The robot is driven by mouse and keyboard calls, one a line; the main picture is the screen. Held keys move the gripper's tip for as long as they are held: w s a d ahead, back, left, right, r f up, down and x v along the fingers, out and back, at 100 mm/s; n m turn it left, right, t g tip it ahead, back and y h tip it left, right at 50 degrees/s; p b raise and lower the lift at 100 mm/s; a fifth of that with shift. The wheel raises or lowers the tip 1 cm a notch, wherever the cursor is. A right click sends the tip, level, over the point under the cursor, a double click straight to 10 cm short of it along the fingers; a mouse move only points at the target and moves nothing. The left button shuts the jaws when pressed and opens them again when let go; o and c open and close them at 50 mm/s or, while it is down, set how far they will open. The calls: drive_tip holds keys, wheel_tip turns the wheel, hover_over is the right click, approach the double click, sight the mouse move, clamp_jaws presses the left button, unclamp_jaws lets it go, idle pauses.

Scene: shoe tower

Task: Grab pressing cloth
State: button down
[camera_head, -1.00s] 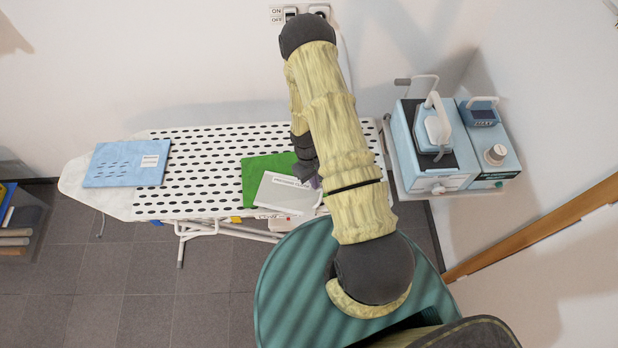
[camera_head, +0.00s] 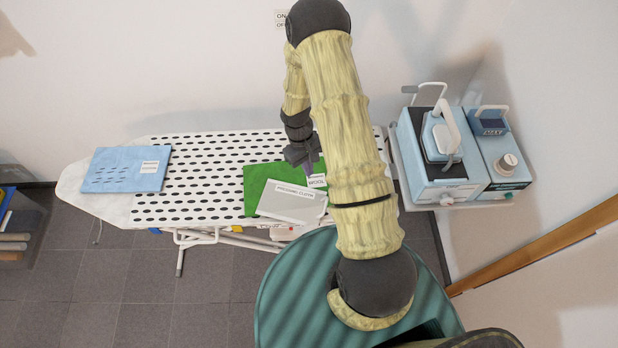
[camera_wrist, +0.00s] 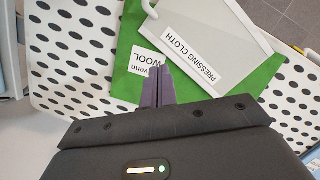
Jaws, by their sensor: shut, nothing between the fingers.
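The pressing cloth (camera_head: 289,203) is a pale grey-white sheet with a "PRESSING CLOTH" label. It lies at an angle over the green cloth marked "WOOL" (camera_head: 258,182) on the ironing board. In the wrist view the pressing cloth (camera_wrist: 198,44) is at the upper right, its label facing up. My gripper (camera_wrist: 160,72) is shut and empty; its fingertips are over the green cloth, beside the WOOL label and left of the pressing cloth. In the head view my gripper (camera_head: 303,160) is over the board, and my arm hides the board's right part.
The white ironing board (camera_head: 200,185) has black oval holes. A folded blue cloth (camera_head: 124,170) lies at its left end. An iron (camera_head: 443,138) on a blue steam station (camera_head: 437,185) stands at the right. A teal rounded surface (camera_head: 290,290) is in front.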

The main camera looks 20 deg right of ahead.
drive_tip(key=v, duration=0.4)
drive_tip(key=shift+d+b, duration=0.2)
drive_tip(key=shift+b, duration=0.15)
drive_tip(key=shift+f, duration=0.1)
drive_tip(key=c, duration=1.9)
unclamp_jaws()
drive_tip(key=shift+c, duration=0.2)
drive_tip(key=o, duration=0.4)
drive_tip(key=shift+r, duration=0.3)
drive_tip(key=shift+o, duration=0.7)
drive_tip(key=s+a+r+m+t, duration=0.1)
drive_tip(key=s+r, duration=0.3)
drive_tip(key=r, duration=0.9)
drive_tip(key=shift+a+m+t, duration=0.3)
drive_tip(key=shift+a+t, duration=0.3)
drive_tip(key=shift+t, duration=0.2)
drive_tip(key=s+a+r+m+t, duration=0.1)
drive_tip(key=s+r+m+t, duration=0.1)
drive_tip(key=s+r, duration=0.6)
drive_tip(key=shift+a+r+t+y, duration=0.25)
drive_tip(key=shift+a+t+y, duration=0.05)
drive_tip(key=shift+a+y, duration=0.1)
